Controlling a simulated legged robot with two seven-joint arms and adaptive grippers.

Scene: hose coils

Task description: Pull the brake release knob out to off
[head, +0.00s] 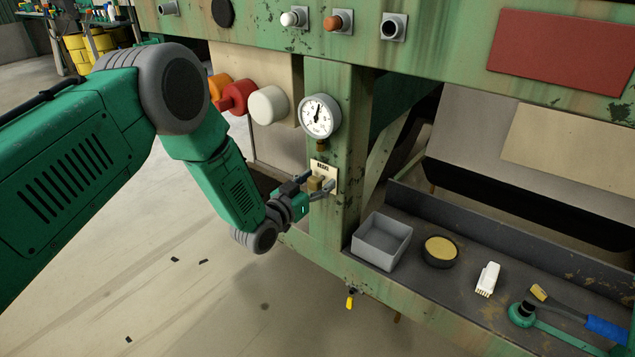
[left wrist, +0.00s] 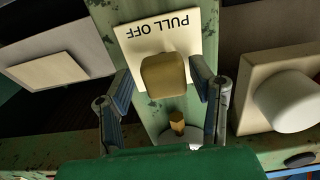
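The brake release knob (head: 315,183) is a tan, blocky knob on a cream label plate (head: 324,170) on the green post below the gauge. In the left wrist view the knob (left wrist: 165,75) stands in front of the plate (left wrist: 135,42), whose words "PULL OFF" appear upside down. My left gripper (head: 317,186) is at the knob, with one finger on each side. In the left wrist view its fingers (left wrist: 163,84) are apart, and gaps show between them and the knob. How far the knob stands out is hard to tell. My right gripper is not in view.
A gauge (head: 319,116) sits just above the plate. A white round button (head: 268,105) and a red knob (head: 238,96) are to the left, near my arm. A grey tray shelf (head: 455,279) holding an open box (head: 382,241) lies to the right.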

